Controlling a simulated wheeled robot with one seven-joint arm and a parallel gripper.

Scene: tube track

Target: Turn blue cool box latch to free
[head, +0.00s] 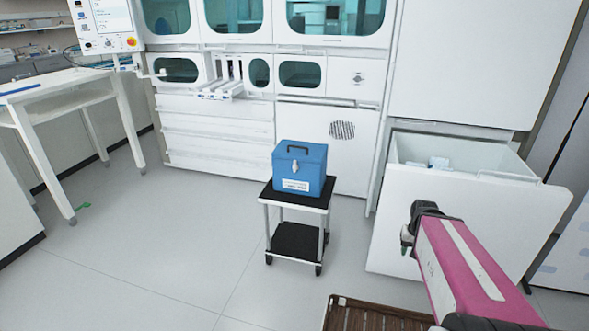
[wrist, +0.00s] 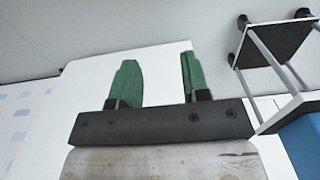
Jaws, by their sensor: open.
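The blue cool box (head: 310,160) stands closed on a small black-topped cart, with a dark handle on its lid. A small pale latch (head: 295,167) is on its front; it is too small to tell which way it is turned. In the wrist view a corner of the blue box (wrist: 304,142) shows at the lower right edge, with no latch in sight. My gripper (head: 408,240) is right of the cart in the head view, apart from the box, before the open drawer. In the wrist view my gripper (wrist: 158,80) has its two green fingers apart with nothing between them.
The cart (head: 294,240) has a black lower shelf and casters. An open white drawer (head: 470,205) juts out at the right, close to my arm. A brown slatted thing (head: 375,316) lies at the bottom. A white table (head: 60,100) stands left.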

